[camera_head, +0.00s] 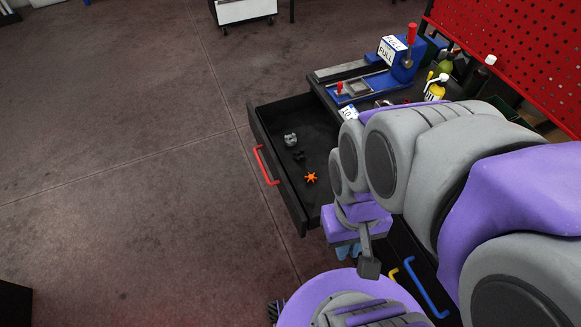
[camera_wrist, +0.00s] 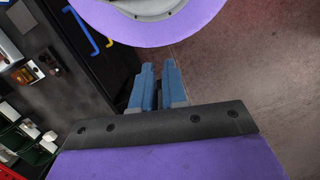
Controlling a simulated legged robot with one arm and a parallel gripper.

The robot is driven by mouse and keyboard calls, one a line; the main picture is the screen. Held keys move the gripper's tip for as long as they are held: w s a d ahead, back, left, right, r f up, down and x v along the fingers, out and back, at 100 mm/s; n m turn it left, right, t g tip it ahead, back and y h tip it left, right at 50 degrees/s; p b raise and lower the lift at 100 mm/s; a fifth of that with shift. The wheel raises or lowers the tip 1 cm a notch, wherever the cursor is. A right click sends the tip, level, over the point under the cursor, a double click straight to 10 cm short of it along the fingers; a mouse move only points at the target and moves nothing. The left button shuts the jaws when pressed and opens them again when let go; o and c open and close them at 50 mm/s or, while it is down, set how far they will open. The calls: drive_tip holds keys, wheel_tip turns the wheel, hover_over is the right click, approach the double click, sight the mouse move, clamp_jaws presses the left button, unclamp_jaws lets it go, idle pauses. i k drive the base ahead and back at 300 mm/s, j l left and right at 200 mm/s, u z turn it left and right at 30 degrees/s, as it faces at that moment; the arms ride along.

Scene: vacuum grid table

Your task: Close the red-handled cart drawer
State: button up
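The cart drawer (camera_head: 258,125) with the red handle (camera_head: 265,166) is pulled out from the black cart in the head view. Its handle is on the left front face. Inside lie a grey part (camera_head: 290,140), a dark part (camera_head: 298,156) and an orange star-shaped knob (camera_head: 311,178). My gripper (camera_head: 348,252) is just beyond the drawer's lower right side, mostly hidden under my purple wrist. In the wrist view my gripper (camera_wrist: 159,66) shows two blue fingers close together with a thin gap and nothing between them. The drawer is not seen in the wrist view.
A blue vise-like tool (camera_head: 400,62) and bottles (camera_head: 437,88) stand on the cart top. A red pegboard (camera_head: 510,50) rises behind. Blue (camera_head: 427,287) and yellow (camera_head: 394,276) handles sit on the cart's front. The floor left of the drawer is clear.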

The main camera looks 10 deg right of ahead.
sight(304, 115)
drive_tip(key=j+z, duration=0.25)
drive_tip(key=z, duration=0.15)
drive_tip(key=k+j+z, duration=0.1)
drive_tip(key=j+z, duration=0.15)
drive_tip(key=z, duration=0.2)
drive_tip(key=k+j+z, duration=0.15)
drive_tip(key=z, duration=0.25)
